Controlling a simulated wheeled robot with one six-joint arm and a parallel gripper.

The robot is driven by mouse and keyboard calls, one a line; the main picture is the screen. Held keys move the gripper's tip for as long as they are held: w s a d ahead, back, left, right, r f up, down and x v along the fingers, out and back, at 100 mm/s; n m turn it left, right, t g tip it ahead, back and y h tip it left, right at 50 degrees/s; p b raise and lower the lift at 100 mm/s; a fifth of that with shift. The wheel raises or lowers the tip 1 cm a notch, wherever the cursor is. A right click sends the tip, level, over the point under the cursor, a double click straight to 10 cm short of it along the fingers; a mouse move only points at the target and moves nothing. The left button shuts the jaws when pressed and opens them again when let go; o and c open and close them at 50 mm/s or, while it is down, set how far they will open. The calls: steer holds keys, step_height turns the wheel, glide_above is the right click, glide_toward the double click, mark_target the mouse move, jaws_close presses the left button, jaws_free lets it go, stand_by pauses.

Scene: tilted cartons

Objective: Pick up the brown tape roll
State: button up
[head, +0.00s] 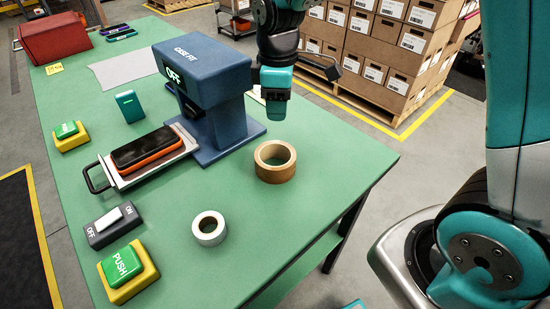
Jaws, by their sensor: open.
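The brown tape roll (262,166) lies flat on the green table near its right edge, with its hole facing up. My gripper (274,118) hangs above and slightly behind the roll in the head view, pointing down. It is apart from the roll and holds nothing that I can see. The gap between its fingers is hard to make out from this angle.
A blue press machine (206,90) stands close on the left. A smaller white tape roll (209,229) lies nearer the front. A phone in an orange case (147,148), a grey switch (112,226) and a green button (124,264) are further left. Stacked cartons (385,40) stand beyond the table.

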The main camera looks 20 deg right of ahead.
mark_target(277, 142)
step_height(277, 142, down, 8)
steer(key=shift+f, duration=0.15)
steer(key=f, duration=0.5)
steer(key=shift+w+p, duration=0.25)
steer(key=shift+p, duration=0.05)
steer(key=shift+c, duration=0.2)
jaws_close()
